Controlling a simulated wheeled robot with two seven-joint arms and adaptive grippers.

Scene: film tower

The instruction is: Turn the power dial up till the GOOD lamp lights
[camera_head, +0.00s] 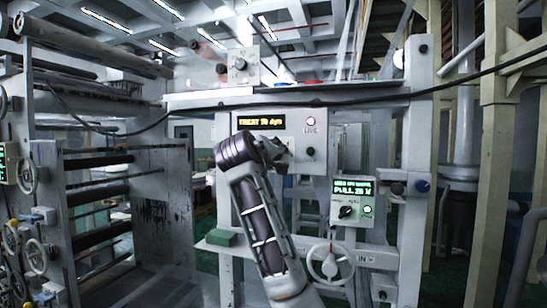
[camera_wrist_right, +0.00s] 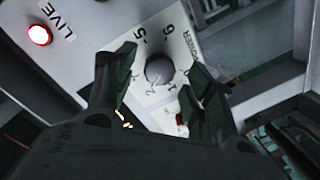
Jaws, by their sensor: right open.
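The power dial (camera_wrist_right: 160,71) is a round grey knob on a pale plate marked POWER with numbers around it. Its exact setting is hard to read. My right gripper (camera_wrist_right: 163,62) is open, with one dark finger on each side of the dial; I cannot tell whether they touch it. In the head view my right gripper (camera_head: 284,158) is at the panel beside a dark knob (camera_head: 310,151). A red lamp labelled LIVE (camera_head: 310,121) is lit; it also shows in the wrist view (camera_wrist_right: 39,35). No lamp labelled GOOD is readable. My left gripper is out of view.
An amber display (camera_head: 262,121) reads about "TREAT 30 dyn". A control box (camera_head: 352,200) with a green display and lit lamp stands lower right, above a handwheel (camera_head: 330,262). A roller rack (camera_head: 100,190) fills the left. A black cable (camera_head: 400,95) crosses the frame.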

